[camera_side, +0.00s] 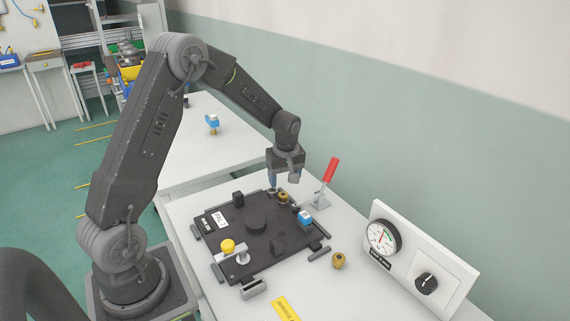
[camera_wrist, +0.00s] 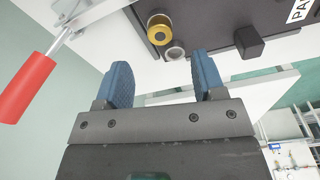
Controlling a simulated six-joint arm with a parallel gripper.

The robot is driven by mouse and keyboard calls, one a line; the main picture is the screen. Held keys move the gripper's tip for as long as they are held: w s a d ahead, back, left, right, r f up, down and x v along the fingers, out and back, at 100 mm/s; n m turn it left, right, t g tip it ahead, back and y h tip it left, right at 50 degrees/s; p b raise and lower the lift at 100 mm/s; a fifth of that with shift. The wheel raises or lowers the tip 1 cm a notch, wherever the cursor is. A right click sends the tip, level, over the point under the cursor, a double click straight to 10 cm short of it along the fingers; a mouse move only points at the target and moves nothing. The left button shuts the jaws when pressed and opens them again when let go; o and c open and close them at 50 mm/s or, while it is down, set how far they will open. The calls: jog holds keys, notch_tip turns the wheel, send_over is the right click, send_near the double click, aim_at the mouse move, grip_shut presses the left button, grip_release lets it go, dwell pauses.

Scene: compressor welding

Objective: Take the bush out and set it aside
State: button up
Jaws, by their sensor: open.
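My gripper (camera_side: 283,181) is open and empty above the far edge of the dark fixture plate (camera_side: 228,222). Its two blue fingers also show in the wrist view (camera_wrist: 161,70), spread apart. A brass-coloured round part (camera_side: 283,197) with a grey centre sits on the plate just below the gripper. In the wrist view this brass part (camera_wrist: 160,27) lies beyond the fingertips. A small grey ring (camera_wrist: 175,52) sits beside it, nearer the gap between the fingers. Another brass-coloured part (camera_side: 338,260) with a dark top stands on the table, off the plate. I cannot tell which is the bush.
A red-handled toggle clamp (camera_side: 329,172) stands close to the right of my gripper. A gauge panel (camera_side: 415,260) stands at right. Table between plate and panel is mostly clear.

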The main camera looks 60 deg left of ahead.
aim_at(283, 194)
jog(key=f, duration=0.6)
jog(key=shift+w+a+f, duration=0.1)
jog(key=shift+a+f, duration=0.3)
jog(key=shift+c, duration=0.2)
grip_shut()
jog(key=c, duration=0.6)
grip_release()
grip_shut()
jog(key=shift+r, duration=0.4)
jog(key=shift+r, duration=1.9)
